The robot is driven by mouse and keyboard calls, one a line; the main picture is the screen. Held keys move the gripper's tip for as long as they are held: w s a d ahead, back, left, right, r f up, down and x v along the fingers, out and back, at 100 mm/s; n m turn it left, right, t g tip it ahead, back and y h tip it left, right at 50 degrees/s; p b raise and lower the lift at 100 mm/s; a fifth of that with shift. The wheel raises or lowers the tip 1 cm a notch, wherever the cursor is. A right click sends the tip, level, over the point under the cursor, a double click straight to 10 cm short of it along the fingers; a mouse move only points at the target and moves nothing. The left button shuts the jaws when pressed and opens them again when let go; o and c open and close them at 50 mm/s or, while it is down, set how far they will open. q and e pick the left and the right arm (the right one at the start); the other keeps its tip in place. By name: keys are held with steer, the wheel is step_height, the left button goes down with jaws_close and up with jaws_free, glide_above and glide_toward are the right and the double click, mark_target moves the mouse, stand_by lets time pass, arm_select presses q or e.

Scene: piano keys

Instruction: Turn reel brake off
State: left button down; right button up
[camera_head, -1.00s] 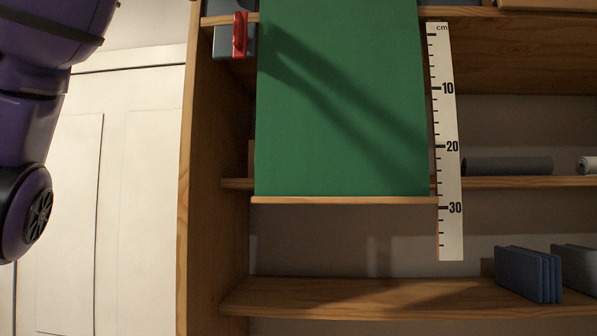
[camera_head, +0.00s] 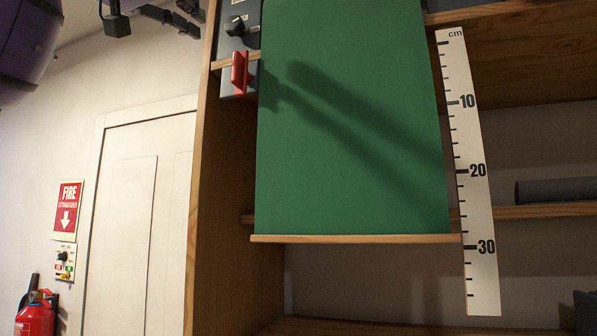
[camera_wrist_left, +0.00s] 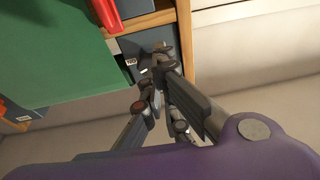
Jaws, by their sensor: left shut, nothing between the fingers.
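A grey panel (camera_head: 224,14) with a black knob (camera_head: 237,27) and small labels too small to read sits at the top left of the shelf unit. Below it a red lever (camera_head: 240,72) stands on a grey block (camera_head: 228,84). I cannot tell which one is the reel brake. My left gripper (camera_head: 190,28) is shut and empty, left of the panel. In the left wrist view its fingertips (camera_wrist_left: 158,62) overlap the panel (camera_wrist_left: 133,43), and the red lever (camera_wrist_left: 105,15) shows at the top. I cannot tell whether they touch the panel. My right gripper is not in view.
A green sheet (camera_head: 350,150) with a wooden bottom bar (camera_head: 350,239) hangs right of the lever, beside a centimetre ruler (camera_head: 470,170). Wooden shelves (camera_head: 525,212) are behind. A door, fire sign (camera_head: 68,210) and red extinguisher (camera_head: 36,317) are at left.

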mark_target(236, 28)
arm_select(q)
steer(key=shift+h, duration=0.4)
steer(key=shift+w+d+r, duration=0.1)
steer(key=shift+w+d, duration=0.4)
steer(key=shift+w, duration=0.55)
steer(key=shift+w+d+f, duration=0.1)
steer(key=shift+w+d, duration=0.35)
steer(key=shift+w, duration=0.55)
steer(key=shift+w+d+r, duration=0.1)
steer(key=shift+w+d, duration=0.4)
steer(key=shift+w, duration=0.55)
steer(key=shift+s+r, duration=0.1)
steer(key=shift+r, duration=0.1)
steer(key=shift+d+f, duration=0.15)
steer(key=shift+d, duration=0.15)
steer(key=shift+s+d, duration=0.15)
steer(key=shift+d, duration=0.15)
steer(key=shift+s+d, duration=0.15)
steer(key=shift+d, duration=0.3)
steer(key=shift+s+d, duration=0.1)
steer(key=shift+d, duration=0.2)
